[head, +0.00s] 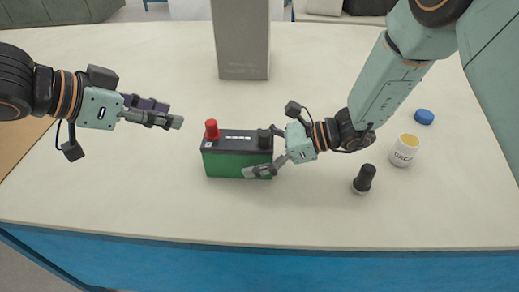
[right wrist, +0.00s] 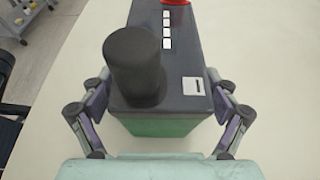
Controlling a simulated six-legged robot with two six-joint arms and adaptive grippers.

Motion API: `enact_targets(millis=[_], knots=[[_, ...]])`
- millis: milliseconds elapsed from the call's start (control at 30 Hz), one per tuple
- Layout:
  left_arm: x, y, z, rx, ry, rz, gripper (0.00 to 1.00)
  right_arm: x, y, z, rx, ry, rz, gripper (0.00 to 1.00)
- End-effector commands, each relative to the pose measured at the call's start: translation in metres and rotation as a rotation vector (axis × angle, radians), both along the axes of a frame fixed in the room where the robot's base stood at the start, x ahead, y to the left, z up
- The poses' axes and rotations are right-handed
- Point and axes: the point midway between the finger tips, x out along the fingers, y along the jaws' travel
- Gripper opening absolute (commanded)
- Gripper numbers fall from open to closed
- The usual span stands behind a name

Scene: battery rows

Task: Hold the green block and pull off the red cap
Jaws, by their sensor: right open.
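The green block (head: 226,164) is a battery shape with a green lower body and a black top, standing on the table in the middle. The red cap (head: 211,129) sits upright on its left end, and a black cap (head: 265,139) is on its right end. My right gripper (head: 260,152) is open around the block's right end; in the right wrist view its fingers (right wrist: 158,92) stand on both sides of the block, the black cap between them. The red cap shows only partly at that view's top edge. My left gripper (head: 174,115) is open and empty, left of and above the red cap.
A tall grey box (head: 241,40) stands behind the block. To the right are a loose black cap-like piece (head: 364,178), a white jar with a yellow top (head: 404,150) and a blue lid (head: 424,117). The table (head: 130,195) is clear at front left.

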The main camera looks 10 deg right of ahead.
Motion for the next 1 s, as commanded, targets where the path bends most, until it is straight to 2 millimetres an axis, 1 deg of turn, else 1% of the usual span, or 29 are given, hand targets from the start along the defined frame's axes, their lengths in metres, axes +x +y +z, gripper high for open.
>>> enact_targets(millis=[167,1000], knots=[[0.0001,0.0001,0.0,0.0,0.0,0.0,0.38,0.0001,-0.0001,0.0,0.0,0.0,0.0,0.88],[0.0,0.0,0.0,0.0,0.0,0.0,0.38,0.0001,-0.0003,0.0001,0.0,0.0,0.0,0.16]])
